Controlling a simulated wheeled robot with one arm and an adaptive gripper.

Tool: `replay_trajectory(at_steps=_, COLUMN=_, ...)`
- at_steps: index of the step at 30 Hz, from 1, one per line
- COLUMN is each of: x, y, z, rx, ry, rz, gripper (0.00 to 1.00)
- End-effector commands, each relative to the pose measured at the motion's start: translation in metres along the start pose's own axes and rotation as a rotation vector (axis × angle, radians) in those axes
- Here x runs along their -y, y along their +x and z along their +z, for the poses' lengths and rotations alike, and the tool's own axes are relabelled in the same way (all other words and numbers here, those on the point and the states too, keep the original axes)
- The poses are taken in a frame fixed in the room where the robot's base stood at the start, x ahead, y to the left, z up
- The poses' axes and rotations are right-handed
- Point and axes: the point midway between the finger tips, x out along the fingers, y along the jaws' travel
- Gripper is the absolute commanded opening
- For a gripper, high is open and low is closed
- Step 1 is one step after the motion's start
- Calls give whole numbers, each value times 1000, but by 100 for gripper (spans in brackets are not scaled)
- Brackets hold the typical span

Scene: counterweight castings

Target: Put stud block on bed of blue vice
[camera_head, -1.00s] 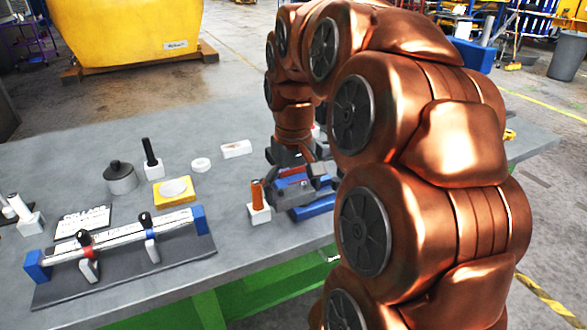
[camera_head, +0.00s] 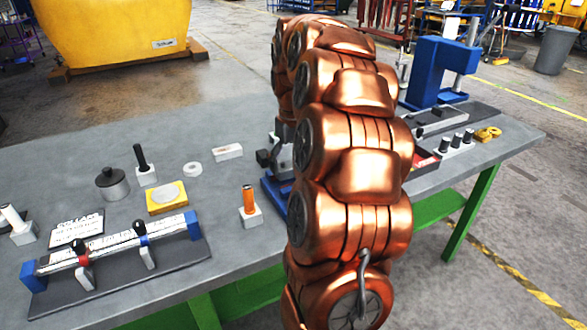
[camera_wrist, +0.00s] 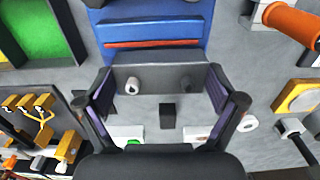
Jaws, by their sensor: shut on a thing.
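My gripper (camera_wrist: 160,92) is shut on a grey block (camera_wrist: 155,76), which I take as the stud block, with its fingers at the block's two ends. A pale round stud and a darker one show on the block. The blue vice (camera_wrist: 150,34) lies just beyond the block in the wrist view, with a red strip across it. I cannot tell whether block and vice touch. In the head view only the left edge of the vice (camera_head: 271,194) shows; my arm hides the rest and most of the gripper.
An orange-handled piece on a white base (camera_head: 250,208) stands close left of the vice. Further left are a yellow plate (camera_head: 154,208), a white ring (camera_head: 192,169) and a rod fixture (camera_head: 120,284). A blue press (camera_head: 430,75) stands at the back right.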

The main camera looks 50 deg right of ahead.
Motion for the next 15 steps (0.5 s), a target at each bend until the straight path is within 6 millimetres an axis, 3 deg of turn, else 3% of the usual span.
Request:
replay_trajectory(at_steps=6, x=-9, y=2, z=-13, rx=2, ry=-1, rz=0, gripper=26)
replay_trajectory(at_steps=15, x=-10, y=13, z=-15, rx=1, ry=-1, rz=1, gripper=26)
